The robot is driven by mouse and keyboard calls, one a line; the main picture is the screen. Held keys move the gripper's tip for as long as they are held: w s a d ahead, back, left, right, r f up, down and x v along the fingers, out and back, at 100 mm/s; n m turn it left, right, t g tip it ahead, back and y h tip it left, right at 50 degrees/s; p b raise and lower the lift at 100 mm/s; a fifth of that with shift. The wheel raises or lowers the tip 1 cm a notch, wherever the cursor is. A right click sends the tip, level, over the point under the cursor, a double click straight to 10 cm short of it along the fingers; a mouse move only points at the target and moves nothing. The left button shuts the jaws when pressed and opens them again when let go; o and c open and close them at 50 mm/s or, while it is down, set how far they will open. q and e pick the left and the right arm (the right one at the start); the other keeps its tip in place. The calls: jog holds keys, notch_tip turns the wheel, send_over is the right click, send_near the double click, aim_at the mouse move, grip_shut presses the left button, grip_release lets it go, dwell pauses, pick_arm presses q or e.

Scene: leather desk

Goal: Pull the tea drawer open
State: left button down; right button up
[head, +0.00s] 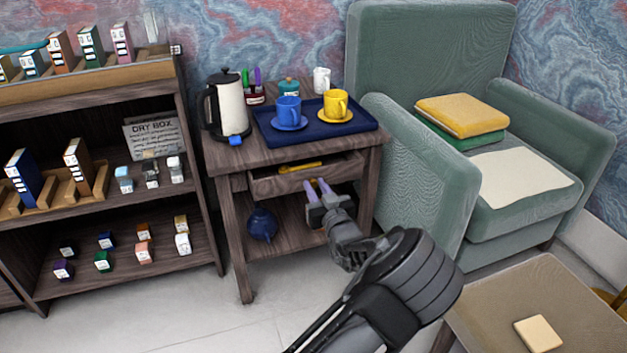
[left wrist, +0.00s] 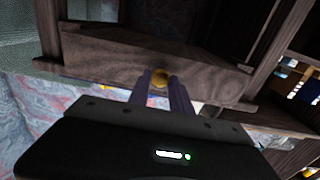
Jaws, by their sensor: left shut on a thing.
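The tea drawer (head: 277,186) is in the side table, under its top. It stands partly open, and a yellow item (head: 300,167) shows inside it. My left gripper (head: 318,186) is at the drawer's front, its purple fingers pointing at it. In the left wrist view the drawer front (left wrist: 110,62) appears upside down, and my left gripper (left wrist: 160,82) is shut on a round brass-coloured knob (left wrist: 160,76). The fingers partly hide the knob, and in the head view it is hidden. My right gripper is not in view.
On the side table (head: 233,160), a blue tray (head: 262,124) holds a blue cup (head: 289,108) and a yellow cup (head: 336,102). A kettle (head: 229,105) stands beside it. A blue teapot (head: 262,224) sits on the lower shelf. A green armchair (head: 415,165) is close on the right.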

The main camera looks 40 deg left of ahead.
pick_arm(q)
jog(key=p+v, duration=0.4)
jog(key=v, duration=1)
jog(key=shift+d, duration=0.3)
jog(key=shift+s, duration=0.15)
jog(key=c, duration=1.2)
grip_release()
jog(key=p+v, duration=0.2)
jog(key=v, duration=0.5)
jog(key=shift+s+d, duration=0.2)
jog(key=shift+d, duration=0.15)
